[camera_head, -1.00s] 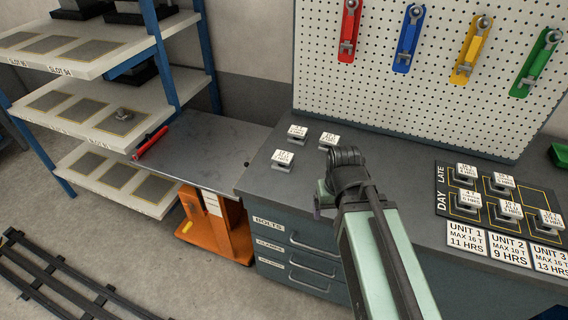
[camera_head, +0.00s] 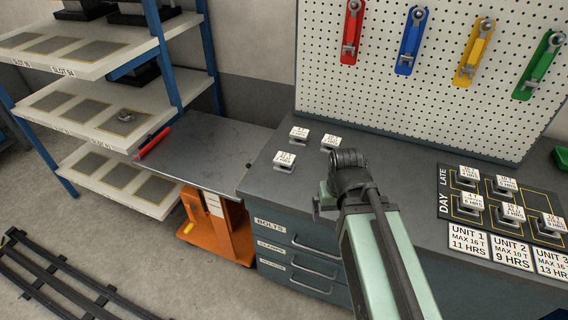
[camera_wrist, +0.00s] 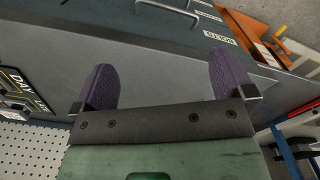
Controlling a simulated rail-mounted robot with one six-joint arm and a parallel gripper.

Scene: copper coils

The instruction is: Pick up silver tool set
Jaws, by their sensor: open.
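No thing in view is clearly marked as the silver tool set. A small silver-grey object (camera_head: 126,116) sits on the middle shelf at the left, and I cannot tell what it is. Silver-ended tools hang on the pegboard on red (camera_head: 352,32), blue (camera_head: 409,40), yellow (camera_head: 473,52) and green (camera_head: 538,66) holders. My gripper (camera_wrist: 160,80) is open with nothing between its purple fingers, over the grey workbench. In the head view it is largely hidden by my arm, far from the shelf and below the pegboard.
Three labelled blocks (camera_head: 285,161) stand on the workbench (camera_head: 262,183) left of my arm. More blocks stand on the day/late board (camera_head: 443,190) at the right. A red bar (camera_head: 153,143) lies by the blue-posted shelf. An orange trolley (camera_head: 232,232) stands below.

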